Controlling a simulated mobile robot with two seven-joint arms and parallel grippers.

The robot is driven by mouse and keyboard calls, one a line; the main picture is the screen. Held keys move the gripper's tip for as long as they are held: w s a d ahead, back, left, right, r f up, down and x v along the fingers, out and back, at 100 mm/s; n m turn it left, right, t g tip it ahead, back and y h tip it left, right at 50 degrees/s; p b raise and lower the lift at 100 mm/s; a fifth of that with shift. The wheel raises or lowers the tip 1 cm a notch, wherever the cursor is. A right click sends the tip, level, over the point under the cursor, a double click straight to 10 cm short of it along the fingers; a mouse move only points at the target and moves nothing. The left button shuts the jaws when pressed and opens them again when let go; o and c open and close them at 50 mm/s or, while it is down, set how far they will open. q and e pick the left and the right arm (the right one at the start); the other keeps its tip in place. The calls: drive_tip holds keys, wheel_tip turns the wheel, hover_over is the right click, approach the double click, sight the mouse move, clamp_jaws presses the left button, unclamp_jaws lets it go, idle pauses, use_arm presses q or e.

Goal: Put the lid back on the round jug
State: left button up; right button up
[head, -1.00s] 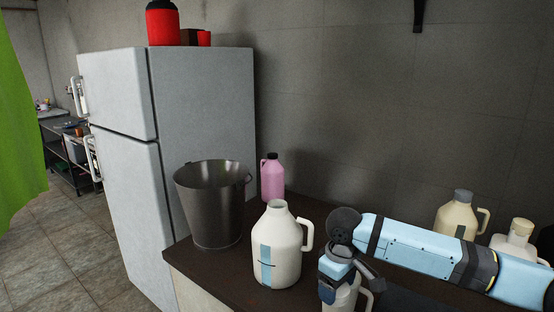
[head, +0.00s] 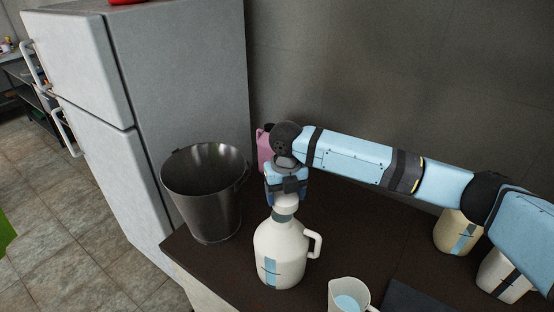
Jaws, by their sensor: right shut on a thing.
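The round jug (head: 281,252) is white with a light-blue label patch and a side handle. It stands upright on the dark counter, right of the metal bucket. My right gripper (head: 287,194) points down over its neck, shut on a pale lid (head: 287,206). The lid is at or just above the jug's mouth; a dark greenish band shows under it. I cannot tell whether the lid touches the neck. The gripper partly hides the lid. My left gripper is not in view.
The metal bucket (head: 205,194) stands left of the jug. A pink jug (head: 264,150) is behind, partly hidden by my arm. An open white pitcher (head: 347,296) stands at front right. Cream jugs (head: 456,233) stand farther right. A fridge (head: 190,90) is left; the counter (head: 385,245) has bare room.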

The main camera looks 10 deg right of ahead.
sight(281, 213)
drive_tip(key=shift+w+a+r+n, duration=0.2)
drive_tip(key=shift+w+r+n, duration=0.25)
drive_tip(key=shift+n, duration=0.15)
drive_tip(key=shift+w+n, duration=0.2)
drive_tip(key=shift+n, duration=0.1)
drive_tip(key=shift+a, duration=0.1)
drive_tip(key=shift+s+f+b, duration=0.15)
drive_tip(key=shift+f+b, duration=0.5)
drive_tip(key=shift+f, duration=0.05)
drive_tip(key=shift+f+b, duration=0.75)
drive_tip(key=shift+b, duration=0.05)
drive_tip(key=shift+f+b, duration=0.8)
drive_tip(key=shift+b, duration=0.05)
drive_tip(key=shift+f, duration=0.15)
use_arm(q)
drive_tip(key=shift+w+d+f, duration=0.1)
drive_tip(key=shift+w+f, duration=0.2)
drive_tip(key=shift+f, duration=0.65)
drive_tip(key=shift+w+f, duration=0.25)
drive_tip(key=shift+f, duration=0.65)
use_arm(e)
drive_tip(key=shift+f, duration=0.7)
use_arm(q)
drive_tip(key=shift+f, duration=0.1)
